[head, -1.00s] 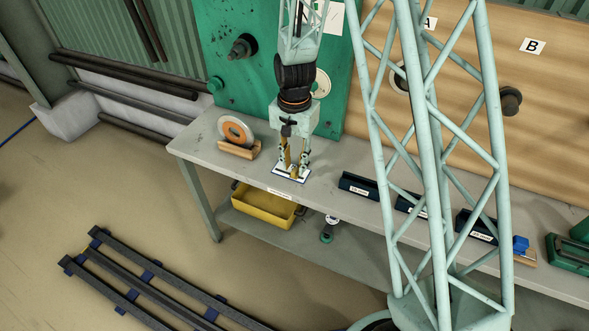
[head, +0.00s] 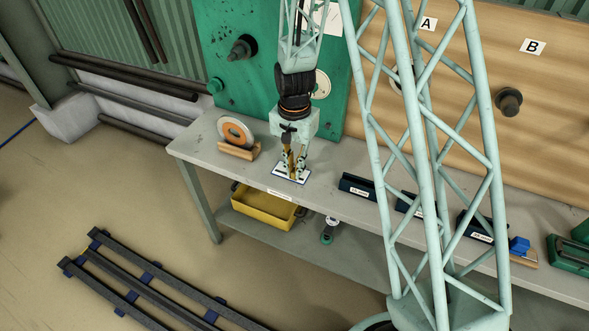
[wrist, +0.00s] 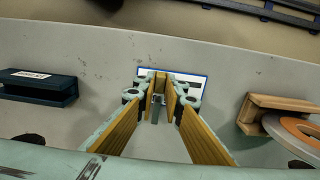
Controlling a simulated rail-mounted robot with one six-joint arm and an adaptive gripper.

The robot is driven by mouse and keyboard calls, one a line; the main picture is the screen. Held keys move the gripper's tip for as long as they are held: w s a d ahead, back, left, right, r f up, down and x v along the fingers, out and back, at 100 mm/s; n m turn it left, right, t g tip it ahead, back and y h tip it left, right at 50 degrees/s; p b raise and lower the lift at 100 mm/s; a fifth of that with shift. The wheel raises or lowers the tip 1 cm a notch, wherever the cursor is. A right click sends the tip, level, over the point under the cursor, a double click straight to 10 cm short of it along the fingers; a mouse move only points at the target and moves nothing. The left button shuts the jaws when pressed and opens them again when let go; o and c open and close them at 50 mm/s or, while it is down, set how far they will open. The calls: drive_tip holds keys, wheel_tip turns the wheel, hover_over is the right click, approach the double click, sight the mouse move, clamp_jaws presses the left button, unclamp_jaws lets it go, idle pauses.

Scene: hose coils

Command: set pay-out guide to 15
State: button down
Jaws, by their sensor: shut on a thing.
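My gripper (head: 291,169) points down at the workbench, over a small white plate with a blue border (head: 303,181). In the wrist view, the ochre-padded fingers (wrist: 162,88) have closed on a small grey upright piece (wrist: 157,86) at the white plate (wrist: 188,76). This piece may be part of the pay-out guide, but no name or scale can be read. The fingers hide most of the piece and much of the plate.
An orange-and-grey disc (head: 236,132) sits in a wooden holder left of my gripper. Dark blue holders (head: 358,186) stand to the right. A green panel (head: 260,95) rises behind. A yellow bin (head: 263,208) is on the lower shelf.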

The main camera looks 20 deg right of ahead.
drive_tip(key=shift+w+a, duration=1.9)
drive_tip(key=shift+a, duration=0.05)
drive_tip(key=c, duration=2.7)
unclamp_jaws()
drive_tip(key=shift+a, duration=0.2)
drive_tip(key=shift+d+r, duration=0.1)
wheel_tip(320, 180, up, 12)
drive_tip(key=shift+f, duration=0.1)
